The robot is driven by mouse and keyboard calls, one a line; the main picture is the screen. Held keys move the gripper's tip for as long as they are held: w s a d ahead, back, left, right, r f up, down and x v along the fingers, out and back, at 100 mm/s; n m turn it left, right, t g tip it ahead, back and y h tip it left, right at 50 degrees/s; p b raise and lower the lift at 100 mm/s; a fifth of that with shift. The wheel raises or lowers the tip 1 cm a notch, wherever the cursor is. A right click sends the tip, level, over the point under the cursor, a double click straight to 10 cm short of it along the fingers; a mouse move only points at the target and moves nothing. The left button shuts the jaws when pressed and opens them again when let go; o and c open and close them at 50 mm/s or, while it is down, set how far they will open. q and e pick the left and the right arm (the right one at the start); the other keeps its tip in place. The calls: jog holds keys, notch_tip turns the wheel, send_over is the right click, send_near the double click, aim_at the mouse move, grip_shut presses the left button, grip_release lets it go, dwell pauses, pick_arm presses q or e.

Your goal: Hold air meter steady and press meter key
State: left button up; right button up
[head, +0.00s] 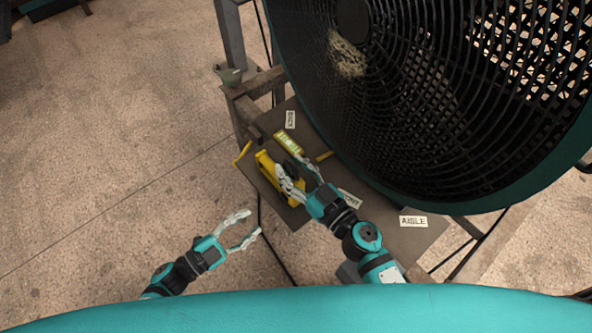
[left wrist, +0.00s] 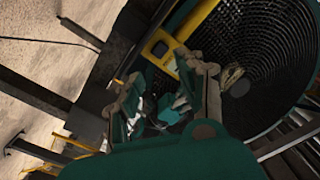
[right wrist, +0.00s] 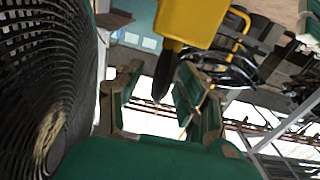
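The air meter (head: 268,170) is a yellow body with a dark part, at the rack's near left corner below the big fan. My right gripper (head: 294,176) is at its right side, its fingers apart. In the right wrist view the yellow body (right wrist: 190,18) hangs into the top, and its dark pointed part (right wrist: 163,75) reaches between the spread fingers; a gap shows on the left. My left gripper (head: 250,228) is open and empty, below and left of the meter. The meter also shows beyond its fingers in the left wrist view (left wrist: 158,42). The key cannot be made out.
The large round fan (head: 440,90) with a black grille fills the upper right. Labels, including one reading AISLE (head: 413,221), lie on the dark rack top (head: 385,236). A wooden frame (head: 250,108) stands behind the meter.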

grip_shut()
pick_arm(q)
jog(key=shift+c, duration=0.3)
grip_shut()
dwell(0.6)
dwell(0.5)
